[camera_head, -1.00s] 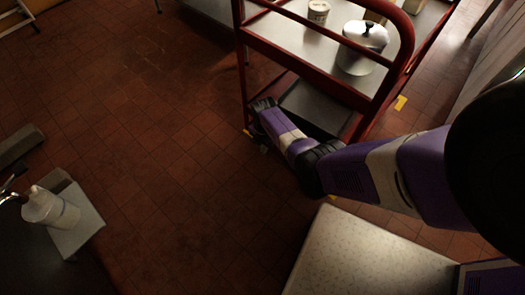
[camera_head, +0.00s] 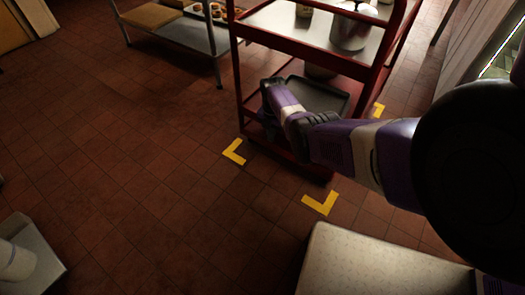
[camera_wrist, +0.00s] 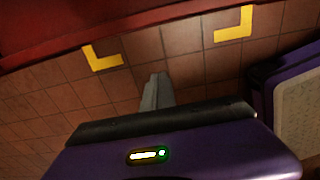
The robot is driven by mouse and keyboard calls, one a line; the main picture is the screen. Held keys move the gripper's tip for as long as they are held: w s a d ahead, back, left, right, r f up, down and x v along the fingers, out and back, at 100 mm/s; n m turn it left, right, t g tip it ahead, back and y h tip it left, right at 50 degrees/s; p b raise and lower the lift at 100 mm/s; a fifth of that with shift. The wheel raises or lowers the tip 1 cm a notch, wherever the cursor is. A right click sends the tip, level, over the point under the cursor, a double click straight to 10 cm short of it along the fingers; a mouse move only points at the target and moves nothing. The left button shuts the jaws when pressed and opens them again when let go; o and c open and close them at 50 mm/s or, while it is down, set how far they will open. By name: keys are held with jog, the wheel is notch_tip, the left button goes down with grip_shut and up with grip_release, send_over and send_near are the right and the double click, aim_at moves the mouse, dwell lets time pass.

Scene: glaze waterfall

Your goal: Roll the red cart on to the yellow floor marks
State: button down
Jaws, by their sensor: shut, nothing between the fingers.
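The red cart (camera_head: 239,88) stands upright, with a steel pot (camera_head: 350,33) on its upper shelf and a dark tray on its lower one. Yellow corner marks lie just outside its near side, one by the left leg (camera_head: 233,152) and one by the near right corner (camera_head: 320,203). A third mark (camera_head: 378,110) shows right of the cart. Both near marks show in the wrist view, with bare tiles between them and the cart's red edge. My gripper (camera_wrist: 155,91) is shut and empty over the tiles, pointing toward the cart; contact is not visible.
A pale speckled surface (camera_head: 370,262) fills the lower right, close to my arm. A white container (camera_head: 15,262) is at lower left. The tiled floor left of the cart is clear.

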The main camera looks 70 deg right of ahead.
jog(key=d+b, duration=0.1)
jog(key=d, duration=0.1)
jog(key=s+d+b, duration=0.1)
jog(key=d, duration=0.1)
jog(key=shift+s+d+b, duration=0.1)
jog(key=shift+d+b, duration=0.05)
jog(key=shift+b, duration=0.2)
